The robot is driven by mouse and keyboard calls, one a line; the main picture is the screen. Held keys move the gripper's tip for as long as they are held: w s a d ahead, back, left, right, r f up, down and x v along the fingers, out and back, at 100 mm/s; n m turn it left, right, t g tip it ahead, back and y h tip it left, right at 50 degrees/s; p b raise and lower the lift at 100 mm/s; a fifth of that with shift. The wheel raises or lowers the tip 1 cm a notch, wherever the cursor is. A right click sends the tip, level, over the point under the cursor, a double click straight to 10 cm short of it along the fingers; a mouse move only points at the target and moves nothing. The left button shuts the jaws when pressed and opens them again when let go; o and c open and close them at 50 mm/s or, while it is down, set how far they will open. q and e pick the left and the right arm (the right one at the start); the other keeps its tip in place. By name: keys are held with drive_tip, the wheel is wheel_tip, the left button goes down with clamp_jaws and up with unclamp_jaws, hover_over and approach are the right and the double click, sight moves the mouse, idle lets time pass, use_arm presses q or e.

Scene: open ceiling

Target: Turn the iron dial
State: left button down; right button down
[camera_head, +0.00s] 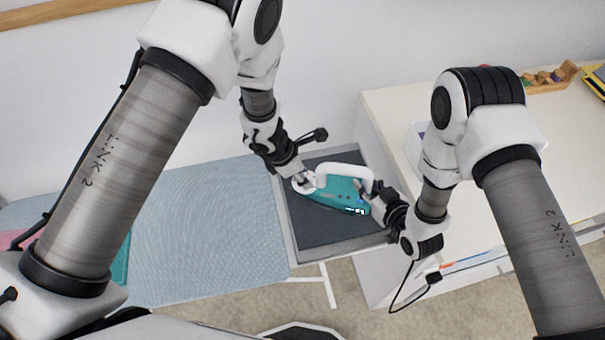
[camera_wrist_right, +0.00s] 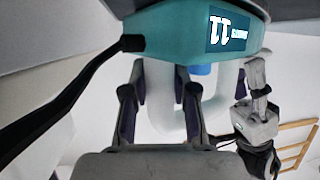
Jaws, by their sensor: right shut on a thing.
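The teal iron (camera_head: 335,195) with its white loop handle (camera_head: 343,168) lies on the dark tray (camera_head: 325,228) at the end of the ironing board. My right gripper (camera_head: 372,187) is at the handle's right end. In the right wrist view my right gripper (camera_wrist_right: 158,98) has its fingers on both sides of the white handle and is shut on it. My left gripper (camera_head: 302,180) is at the iron's left end, by a rounded white part. Its fingertips are too small to read. A small blue part (camera_wrist_right: 203,70) shows beside the handle; I cannot tell whether it is the dial.
The blue-grey ironing board (camera_head: 200,235) extends to the left. A white table (camera_head: 400,110) stands at the right, with a wooden tray of small items (camera_head: 548,80) at its back. A grey wall is behind. Carpeted floor (camera_head: 225,320) shows in front.

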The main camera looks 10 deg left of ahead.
use_arm(q)
drive_tip(key=shift+m, duration=0.5)
drive_tip(key=m+g, duration=0.1)
drive_tip(key=m, duration=0.1)
drive_tip(key=m+g, duration=0.1)
drive_tip(key=m, duration=0.2)
drive_tip(key=shift+w+m+h, duration=0.2)
drive_tip(key=shift+m+h, duration=0.1)
drive_tip(key=shift+h, duration=0.1)
drive_tip(key=m+g, duration=0.1)
drive_tip(key=m, duration=0.1)
drive_tip(key=m+g, duration=0.1)
drive_tip(key=m, duration=0.2)
drive_tip(key=shift+w+m+g+y, duration=0.15)
drive_tip(key=shift+m+g+y, duration=0.15)
drive_tip(key=shift+y, duration=0.1)
drive_tip(key=c, duration=0.8)
unclamp_jaws()
drive_tip(key=shift+d, duration=0.1)
drive_tip(key=shift+o, duration=0.2)
drive_tip(key=v, duration=1.2)
